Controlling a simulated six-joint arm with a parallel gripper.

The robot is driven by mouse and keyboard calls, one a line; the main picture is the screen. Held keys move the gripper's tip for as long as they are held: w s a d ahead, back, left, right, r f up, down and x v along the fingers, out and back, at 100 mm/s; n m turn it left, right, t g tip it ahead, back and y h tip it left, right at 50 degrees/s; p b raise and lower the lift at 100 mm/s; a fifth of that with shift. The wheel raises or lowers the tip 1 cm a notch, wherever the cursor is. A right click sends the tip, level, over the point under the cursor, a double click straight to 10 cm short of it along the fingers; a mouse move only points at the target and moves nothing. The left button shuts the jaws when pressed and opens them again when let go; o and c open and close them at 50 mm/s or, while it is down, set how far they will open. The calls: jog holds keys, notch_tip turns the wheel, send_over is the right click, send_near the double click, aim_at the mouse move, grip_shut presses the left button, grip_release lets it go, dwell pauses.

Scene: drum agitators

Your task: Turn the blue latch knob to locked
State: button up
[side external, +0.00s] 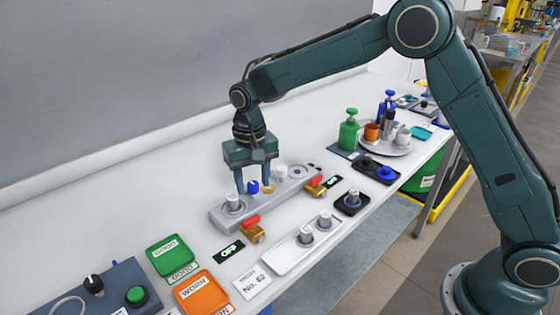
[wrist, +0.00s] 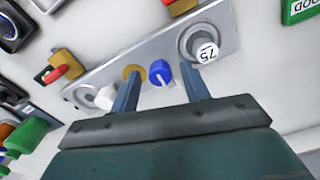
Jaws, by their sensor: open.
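The blue latch knob (side external: 253,187) stands on a long grey metal plate (side external: 222,218), next to a brass-coloured disc (wrist: 132,71). In the wrist view, the blue knob (wrist: 160,73) has a white mark on its side nearest my gripper. My gripper (wrist: 160,77) points down over the plate, open, with one finger on each side of the knob. I cannot tell whether either finger touches it. The side view shows the fingers near plate height. No lock marking for the knob is legible.
A grey cylinder marked 75 (wrist: 206,51) and a white knob (side external: 281,171) flank the blue knob on the plate. Red-handled brass valves (side external: 252,230) sit along its near edge. A white tray (side external: 283,262) with grey cylinders lies in front. Green (side external: 170,253) and orange (side external: 201,296) trays are at left.

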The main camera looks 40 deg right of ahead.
jog(key=c, duration=1)
jog(key=shift+n, duration=0.4)
jog(key=n, duration=1.2)
jog(key=shift+n, duration=0.3)
jog(key=n, duration=0.4)
jog(key=shift+n, duration=0.3)
